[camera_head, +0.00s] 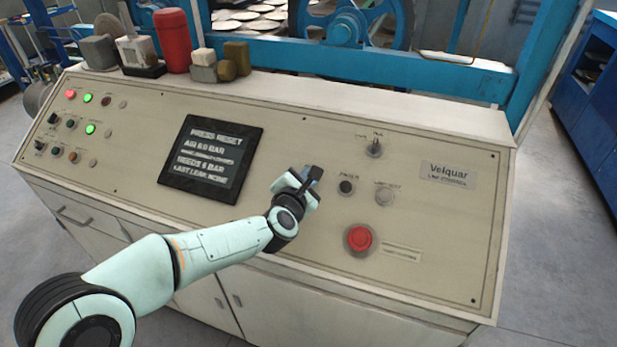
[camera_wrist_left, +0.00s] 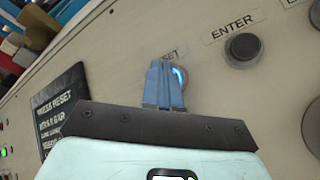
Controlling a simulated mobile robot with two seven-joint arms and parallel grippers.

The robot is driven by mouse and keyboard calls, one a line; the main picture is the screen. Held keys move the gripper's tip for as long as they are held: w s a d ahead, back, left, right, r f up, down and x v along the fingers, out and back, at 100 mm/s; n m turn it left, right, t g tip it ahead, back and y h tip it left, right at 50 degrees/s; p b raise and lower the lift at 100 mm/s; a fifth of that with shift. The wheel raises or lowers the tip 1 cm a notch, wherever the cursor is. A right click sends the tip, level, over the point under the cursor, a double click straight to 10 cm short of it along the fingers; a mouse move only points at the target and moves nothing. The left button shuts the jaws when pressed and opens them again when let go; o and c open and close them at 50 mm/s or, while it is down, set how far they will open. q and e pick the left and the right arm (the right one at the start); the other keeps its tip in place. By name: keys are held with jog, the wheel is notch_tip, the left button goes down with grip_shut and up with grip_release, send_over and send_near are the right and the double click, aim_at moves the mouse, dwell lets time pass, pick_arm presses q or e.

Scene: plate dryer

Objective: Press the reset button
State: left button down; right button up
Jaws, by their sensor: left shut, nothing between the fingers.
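The reset button (camera_wrist_left: 182,77) shows in the left wrist view as a round button with a lit blue edge, largely hidden behind my left gripper's fingers. Its label above reads "SET", the rest covered. My left gripper (camera_wrist_left: 164,84) is shut and empty, with its fingertips over the button's left part; whether they touch it I cannot tell. In the head view the left gripper (camera_head: 314,177) is at the console panel, just right of the screen, and hides the button. The dark screen (camera_head: 210,160) reads "PRESS RESET" and "AIR 6.0 BAR". My right gripper is not in view.
The dark enter button (camera_wrist_left: 244,47) is close to the right of the gripper. Further right are a pale button (camera_head: 384,196), a switch (camera_head: 375,148) and a large red button (camera_head: 358,238). A red canister (camera_head: 173,40) and small blocks stand on the console's back ledge.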

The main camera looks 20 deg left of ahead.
pick_arm(q)
jog(key=shift+w+f+b, duration=0.2)
jog(key=shift+f+b, duration=0.2)
jog(key=shift+b, duration=0.05)
dwell(0.4)
dwell(0.3)
jog(key=shift+s+r+p, duration=0.35)
jog(key=shift+s+r, duration=0.05)
jog(key=shift+r, duration=0.35)
jog(key=s+r+p, duration=0.1)
jog(key=r, duration=0.2)
jog(key=s+r+p, duration=0.1)
jog(key=shift+s+d+r+p, duration=0.1)
jog(key=shift+s+r+p, duration=0.05)
jog(key=shift+s+p, duration=0.2)
jog(key=shift+w, duration=0.1)
dwell(0.5)
